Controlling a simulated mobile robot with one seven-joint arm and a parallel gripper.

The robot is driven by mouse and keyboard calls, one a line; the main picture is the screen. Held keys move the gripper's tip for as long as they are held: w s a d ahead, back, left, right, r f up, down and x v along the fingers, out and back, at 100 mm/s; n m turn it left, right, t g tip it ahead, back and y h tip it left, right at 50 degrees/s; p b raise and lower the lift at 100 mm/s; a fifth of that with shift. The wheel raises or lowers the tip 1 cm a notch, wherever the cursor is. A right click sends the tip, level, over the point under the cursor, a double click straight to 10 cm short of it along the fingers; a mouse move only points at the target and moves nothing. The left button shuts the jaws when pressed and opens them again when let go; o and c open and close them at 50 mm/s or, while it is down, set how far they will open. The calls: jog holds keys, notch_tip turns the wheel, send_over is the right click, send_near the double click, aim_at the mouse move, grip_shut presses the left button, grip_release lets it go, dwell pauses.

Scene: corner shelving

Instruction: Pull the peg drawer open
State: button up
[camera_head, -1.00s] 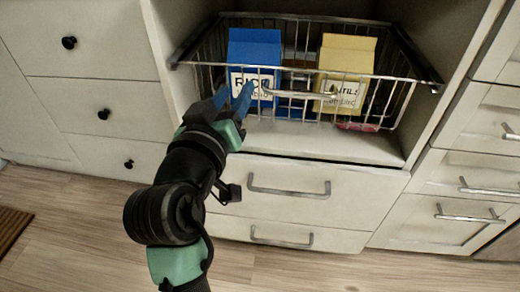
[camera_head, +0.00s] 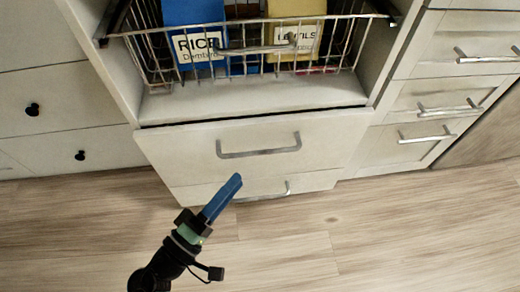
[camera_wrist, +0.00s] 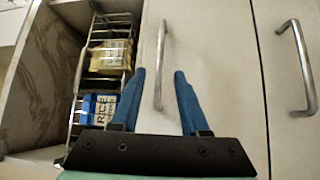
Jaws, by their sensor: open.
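No drawer carries a readable peg label. Below the wire basket is an upper drawer (camera_head: 255,160) with a bar handle (camera_head: 258,150); a lower drawer with a bar handle (camera_head: 265,193) is under it. My gripper (camera_head: 236,180) is in front of these drawers, below the upper handle in the head view. In the wrist view my gripper (camera_wrist: 160,72) is open and empty. The upper handle (camera_wrist: 160,65) shows between its blue fingers, apparently beyond them; contact cannot be told. The lower handle (camera_wrist: 303,68) is at the right. A dark gap runs above the upper drawer.
The wire basket (camera_head: 135,66) holds a blue rice box (camera_head: 195,12) and a yellow box (camera_head: 296,8). Drawers with black knobs (camera_head: 33,109) stand left; drawers with bar handles (camera_head: 448,110) stand right. The wooden floor (camera_head: 400,235) in front is clear.

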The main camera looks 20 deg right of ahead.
aim_at(260, 152)
jog(key=b+x, duration=0.3)
jog(key=x, duration=0.6)
jog(key=shift+w+d, duration=0.2)
jog(key=shift+d, duration=0.05)
jog(key=shift+c, duration=0.3)
grip_shut()
dwell(0.6)
